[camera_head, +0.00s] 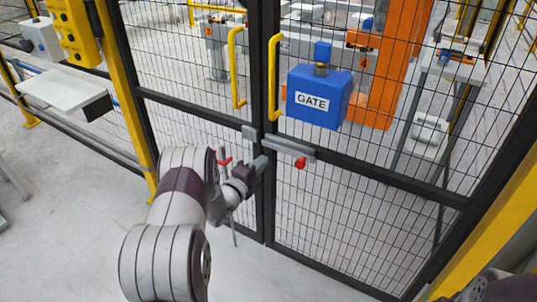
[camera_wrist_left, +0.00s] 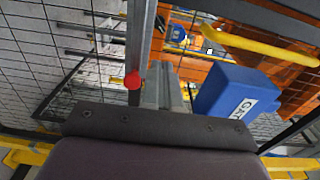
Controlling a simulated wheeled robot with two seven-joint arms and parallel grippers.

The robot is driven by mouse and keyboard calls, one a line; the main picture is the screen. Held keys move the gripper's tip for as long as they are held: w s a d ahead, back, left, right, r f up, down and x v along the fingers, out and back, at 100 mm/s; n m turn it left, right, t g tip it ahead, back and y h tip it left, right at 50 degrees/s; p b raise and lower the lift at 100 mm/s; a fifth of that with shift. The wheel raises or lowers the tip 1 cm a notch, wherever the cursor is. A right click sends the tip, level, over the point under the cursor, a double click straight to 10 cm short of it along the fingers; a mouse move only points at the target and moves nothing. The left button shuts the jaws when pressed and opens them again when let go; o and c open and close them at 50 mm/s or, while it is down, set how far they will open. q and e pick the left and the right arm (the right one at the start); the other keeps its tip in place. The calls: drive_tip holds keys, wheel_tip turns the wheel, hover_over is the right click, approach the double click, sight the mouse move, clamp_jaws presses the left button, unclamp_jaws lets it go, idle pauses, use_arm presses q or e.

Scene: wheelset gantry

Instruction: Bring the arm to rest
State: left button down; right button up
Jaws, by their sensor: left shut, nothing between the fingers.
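My left arm reaches up from the bottom of the head view to the wire-mesh gate (camera_head: 345,200). My left gripper (camera_head: 262,162) is shut and empty, close beside the grey latch bar (camera_head: 288,146) where the two gate leaves meet. I cannot tell whether it touches the bar. The bar carries a red knob (camera_head: 300,163). In the left wrist view the shut fingers (camera_wrist_left: 166,88) point ahead, with the red knob (camera_wrist_left: 133,80) and the grey bar (camera_wrist_left: 137,40) just left of them. My right gripper is out of view.
A blue box labelled GATE (camera_head: 318,96) hangs on the right leaf, near yellow handles (camera_head: 273,77) and (camera_head: 237,68). A red piece (camera_head: 224,161) shows beside my left wrist. A yellow post (camera_head: 122,90) and a small shelf (camera_head: 66,91) stand left. The floor (camera_head: 75,190) there looks clear.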

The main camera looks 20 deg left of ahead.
use_arm(q)
drive_tip(key=s+a+f+n+g+y, duration=0.3)
drive_tip(key=s+f+n+g, duration=0.45)
drive_tip(key=f+n, duration=0.25)
drive_tip(key=s+d+r+n+g, duration=0.1)
drive_tip(key=s+d+n+g, duration=0.55)
drive_tip(key=s, duration=0.35)
drive_tip(key=s+d+r+n+g+h, duration=0.1)
drive_tip(key=s+d+r+n+g, duration=0.1)
drive_tip(key=s+d+r, duration=0.3)
drive_tip(key=s+d+r+n+g, duration=0.2)
drive_tip(key=s+d, duration=0.1)
drive_tip(key=s, duration=0.4)
drive_tip(key=w+d+r+m+t+p, duration=0.1)
drive_tip(key=d+r+p, duration=0.2)
drive_tip(key=r+p, duration=1)
wheel_tip(320, 180, up, 4)
drive_tip(key=shift+f+p, duration=0.2)
drive_tip(key=shift+p, duration=0.1)
